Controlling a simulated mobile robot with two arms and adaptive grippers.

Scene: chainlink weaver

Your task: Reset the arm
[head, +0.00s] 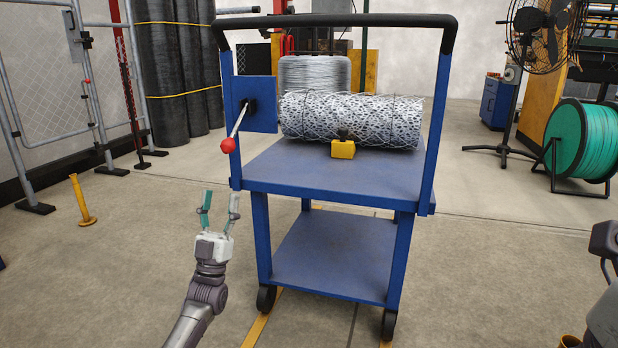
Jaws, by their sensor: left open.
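My left gripper (219,203) is open and empty, its two fingers pointing up with a gap between them. It is in front of the left side of a blue cart (335,186), below a lever with a red knob (228,146) on the cart's left side. It looks apart from both. Part of my right arm (606,300) shows at the right edge, but its gripper is not in view.
A roll of chain-link mesh (352,118) lies on the cart's top shelf behind a small yellow block (343,150). A yellow post (82,202) stands at left. A green cable reel (582,142) and a fan (544,35) stand at right. The floor left of the cart is mostly clear.

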